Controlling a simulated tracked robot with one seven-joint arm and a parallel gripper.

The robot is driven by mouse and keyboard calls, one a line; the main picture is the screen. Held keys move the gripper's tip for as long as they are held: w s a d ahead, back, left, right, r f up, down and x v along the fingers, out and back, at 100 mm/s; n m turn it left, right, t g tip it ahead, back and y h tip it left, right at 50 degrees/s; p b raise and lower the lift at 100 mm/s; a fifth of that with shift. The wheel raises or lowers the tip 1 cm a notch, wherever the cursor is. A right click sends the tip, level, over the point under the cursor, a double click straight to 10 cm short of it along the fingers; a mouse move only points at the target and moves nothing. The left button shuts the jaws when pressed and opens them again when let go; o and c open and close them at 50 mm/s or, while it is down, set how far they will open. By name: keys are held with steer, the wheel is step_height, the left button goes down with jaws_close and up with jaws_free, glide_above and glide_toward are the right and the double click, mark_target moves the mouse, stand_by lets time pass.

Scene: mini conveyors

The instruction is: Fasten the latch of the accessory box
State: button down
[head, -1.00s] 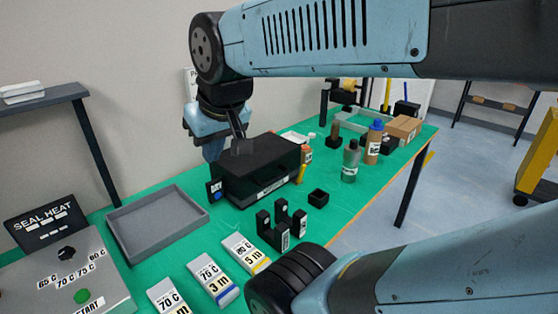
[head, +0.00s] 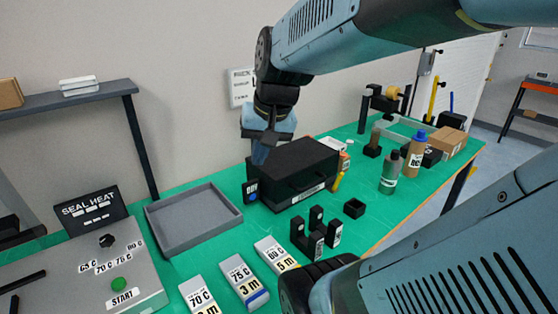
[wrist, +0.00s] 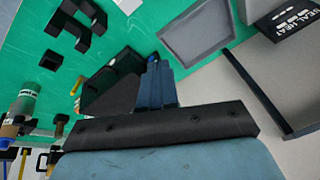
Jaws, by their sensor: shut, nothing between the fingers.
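The accessory box (head: 298,172) is a black case with its lid down, standing on the green bench in the head view. A handle and a white label show on its front. It also shows in the wrist view (wrist: 112,88), partly covered by my fingers. I cannot make out the latch or its state. My gripper (head: 261,158) points down at the box's left rear end in the head view. Its blue fingers (wrist: 153,66) are together and empty in the wrist view. Whether they touch the box I cannot tell.
A black tag with a blue dot (head: 252,191) stands at the box's left end. A grey tray (head: 192,236) lies to the left. A black bracket (head: 315,237), a small black cup (head: 354,208) and several labelled blocks stand in front. Bottles (head: 390,172) are to the right.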

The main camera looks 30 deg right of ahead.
steer(key=w+d+f+m+t+y, duration=0.1)
steer(key=w+d+f+m+y, duration=0.15)
steer(key=d+f+m, duration=0.45)
steer(key=w+d+f+m+t+y, duration=0.1)
steer(key=w+d+f+m+y, duration=0.2)
steer(key=d+m, duration=0.7)
steer(key=s+d+f+m+t+h, duration=0.25)
steer(key=d+f+m, duration=0.2)
steer(key=d, duration=0.25)
steer(key=s+d+f+m+t+h, duration=0.1)
steer(key=s+d+f+m+t, duration=0.15)
steer(key=s+d+m, duration=0.4)
steer(key=s+d+f+m+t+h, duration=0.1)
steer(key=d+f+m+h, duration=0.2)
steer(key=d, duration=0.6)
steer(key=y, duration=0.1)
glide_toward(341, 178)
steer(key=f, duration=0.3)
steer(key=shift+w+f, duration=0.25)
steer(key=shift+f, duration=0.1)
steer(key=w, duration=0.3)
steer(key=shift+w+a+r, duration=0.1)
steer(key=shift+a+r, duration=0.1)
steer(key=shift+r, duration=0.05)
steer(key=shift+w+r, duration=0.2)
steer(key=shift+w, duration=0.4)
